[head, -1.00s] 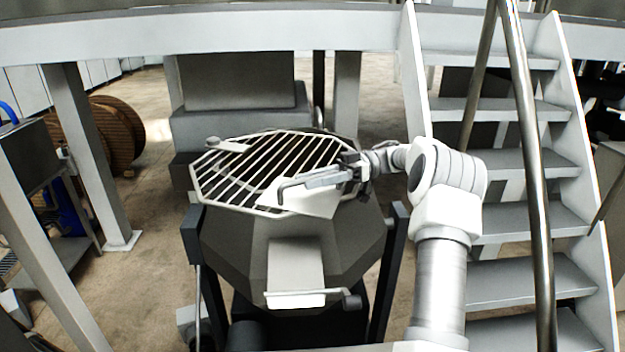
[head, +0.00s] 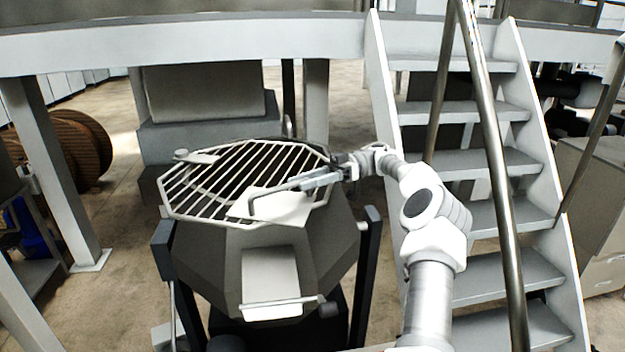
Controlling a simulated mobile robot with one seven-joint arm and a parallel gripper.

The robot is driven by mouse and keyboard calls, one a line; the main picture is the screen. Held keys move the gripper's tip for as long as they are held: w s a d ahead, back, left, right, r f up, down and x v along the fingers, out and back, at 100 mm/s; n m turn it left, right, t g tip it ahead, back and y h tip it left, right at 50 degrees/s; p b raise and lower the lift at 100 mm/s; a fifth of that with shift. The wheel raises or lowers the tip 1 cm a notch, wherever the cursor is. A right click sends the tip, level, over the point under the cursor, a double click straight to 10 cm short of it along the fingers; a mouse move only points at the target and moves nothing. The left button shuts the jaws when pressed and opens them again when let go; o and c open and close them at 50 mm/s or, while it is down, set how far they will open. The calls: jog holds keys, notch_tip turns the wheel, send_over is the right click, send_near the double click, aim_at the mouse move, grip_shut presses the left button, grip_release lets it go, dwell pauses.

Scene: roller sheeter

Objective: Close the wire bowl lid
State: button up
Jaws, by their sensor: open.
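The wire bowl lid (head: 222,179) is a pale octagonal frame with parallel bars. It lies over the top of the dark faceted bowl (head: 205,262) and looks roughly level; a small gap at the rim cannot be judged. A white plate (head: 285,209) sits at the lid's front right, with a bent rod handle (head: 262,193) above it. My gripper (head: 318,181) is over the lid's right side, open, beside the right end of the handle. Whether it touches the handle or lid cannot be told.
Dark posts (head: 366,275) flank the bowl. Metal stairs (head: 470,165) with a handrail (head: 490,150) stand close to the right of my arm. A grey column (head: 55,165) and a wooden cable reel (head: 75,145) are at the left. Bare floor (head: 120,250) shows left of the bowl.

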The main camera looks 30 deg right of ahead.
jog(key=shift+d, duration=0.95)
jog(key=shift+c, duration=0.2)
